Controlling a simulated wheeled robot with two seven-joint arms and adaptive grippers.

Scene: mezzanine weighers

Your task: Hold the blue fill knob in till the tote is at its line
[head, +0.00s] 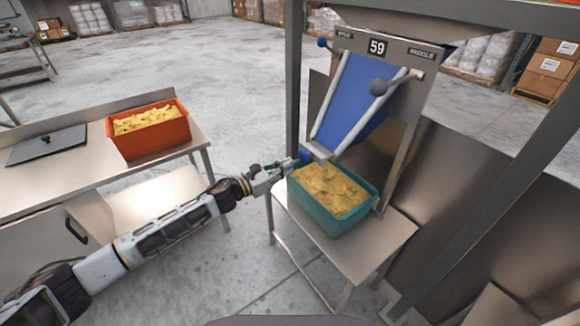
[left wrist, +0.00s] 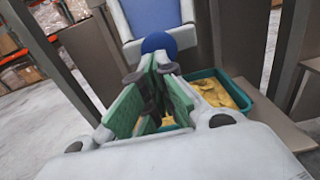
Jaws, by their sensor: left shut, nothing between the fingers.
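The blue fill knob (head: 305,157) is a round ball at the lower left of the chute, just above the tote. It also shows in the left wrist view (left wrist: 158,43). My left gripper (head: 289,166) is shut and empty, its fingertips pointing at the knob. The tips appear to be against it, but I cannot tell how far in the knob is. In the wrist view the shut fingers (left wrist: 158,66) end just below the ball. The teal tote (head: 318,213) stands under the chute, heaped with yellow pieces (head: 332,188). Its fill line cannot be made out. My right gripper is out of view.
A blue chute (head: 356,100) slopes from a panel marked 59 (head: 377,47). An orange tote (head: 150,143) and dark lid (head: 46,144) sit on the left bench (head: 75,178). Steel posts flank the chute.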

